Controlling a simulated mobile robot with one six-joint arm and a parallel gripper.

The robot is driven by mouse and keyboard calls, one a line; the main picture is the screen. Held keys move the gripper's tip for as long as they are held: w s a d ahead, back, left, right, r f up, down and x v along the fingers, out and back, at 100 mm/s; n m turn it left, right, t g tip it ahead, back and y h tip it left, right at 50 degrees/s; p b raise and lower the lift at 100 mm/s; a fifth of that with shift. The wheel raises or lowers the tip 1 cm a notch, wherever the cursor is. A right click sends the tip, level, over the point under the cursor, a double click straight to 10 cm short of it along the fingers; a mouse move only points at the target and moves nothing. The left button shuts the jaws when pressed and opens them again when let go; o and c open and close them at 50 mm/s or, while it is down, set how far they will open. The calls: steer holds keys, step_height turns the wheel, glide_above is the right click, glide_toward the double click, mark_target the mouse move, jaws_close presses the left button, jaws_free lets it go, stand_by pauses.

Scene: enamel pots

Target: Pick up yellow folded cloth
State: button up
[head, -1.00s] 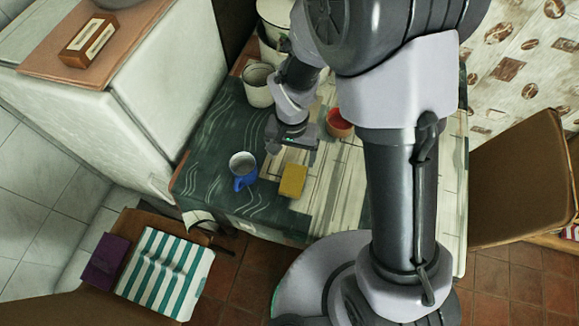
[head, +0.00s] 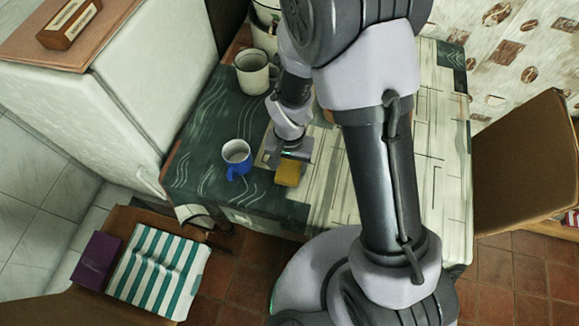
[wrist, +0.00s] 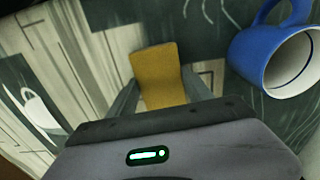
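The yellow folded cloth (head: 288,175) lies on the table near its front edge, just right of a blue mug. My gripper (head: 286,157) is low over the cloth's far end and hides part of it in the head view. In the wrist view the cloth (wrist: 160,72) shows between my two spread fingers, one close to each side edge. I see no clear squeeze on it, and whether the fingers touch it is hard to tell.
A pale pot (head: 252,76) stands farther back on the table (head: 215,115). A striped cloth (head: 157,272) and a purple item (head: 97,259) lie on a chair at the lower left.

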mark_target(289, 166)
steer(key=c, duration=0.5)
steer(key=shift+r, duration=0.2)
step_height(289, 166, up, 4)
steer(key=shift+f+p, duration=0.1)
steer(key=shift+p, duration=1.15)
steer(key=s+d+p, duration=0.1)
steer(key=d, duration=0.4)
steer(key=s+d, duration=0.2)
steer(key=d, duration=0.2)
steer(key=s+d+p, duration=0.1)
steer(key=d, duration=0.4)
steer(key=shift+s+d+r+p, duration=0.3)
steer(key=shift+s+r+p, duration=0.05)
steer(key=shift+s+r, duration=0.05)
steer(key=shift+s+d, duration=0.1)
steer(key=shift+d, duration=0.2)
steer(key=o, duration=0.6)
steer(key=c, duration=0.4)
